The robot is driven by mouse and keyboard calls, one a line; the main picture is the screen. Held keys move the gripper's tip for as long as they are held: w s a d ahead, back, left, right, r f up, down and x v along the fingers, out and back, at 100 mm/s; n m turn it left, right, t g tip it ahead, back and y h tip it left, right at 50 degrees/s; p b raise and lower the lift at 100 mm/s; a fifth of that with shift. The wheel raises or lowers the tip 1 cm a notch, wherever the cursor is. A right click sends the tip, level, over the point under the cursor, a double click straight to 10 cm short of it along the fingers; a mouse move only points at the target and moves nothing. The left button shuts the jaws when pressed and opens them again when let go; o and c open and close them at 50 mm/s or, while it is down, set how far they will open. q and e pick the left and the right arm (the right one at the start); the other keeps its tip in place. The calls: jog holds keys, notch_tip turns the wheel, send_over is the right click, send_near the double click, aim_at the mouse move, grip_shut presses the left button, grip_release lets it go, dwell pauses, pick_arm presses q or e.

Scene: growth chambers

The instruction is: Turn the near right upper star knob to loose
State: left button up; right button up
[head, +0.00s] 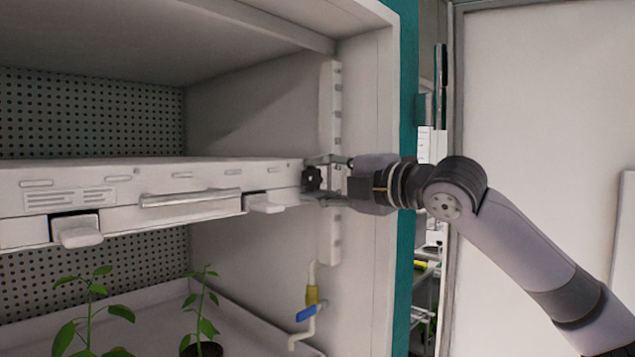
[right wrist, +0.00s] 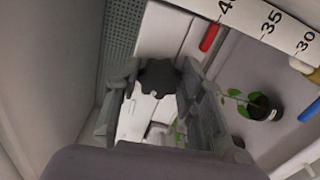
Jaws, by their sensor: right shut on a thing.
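The near right upper star knob (head: 312,179) is black and lobed, at the right end of the white shelf unit (head: 170,212) in the head view. It also shows in the right wrist view (right wrist: 158,78), between the fingers. My right gripper (head: 325,180) reaches in from the right and is shut on the star knob, with one finger above it and one below in the head view. The knob's marking for loose or tight cannot be read. My left gripper is in neither view.
A white rail (head: 330,230) runs upright on the chamber wall behind my gripper. A blue-handled valve (head: 306,313) is below. Potted plants (head: 203,325) stand in the tray under the shelf. The wrist view shows a numbered scale (right wrist: 272,20) and a red handle (right wrist: 209,37).

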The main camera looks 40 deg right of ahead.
jog(key=shift+a+n, duration=0.1)
jog(key=shift+n, duration=0.6)
jog(key=o, duration=1.1)
jog(key=shift+w+a, duration=0.1)
jog(key=shift+a, duration=0.1)
jog(key=shift+o, duration=0.2)
jog(key=shift+r, duration=0.1)
jog(key=shift+s+d, duration=0.1)
jog(key=shift+s, duration=0.1)
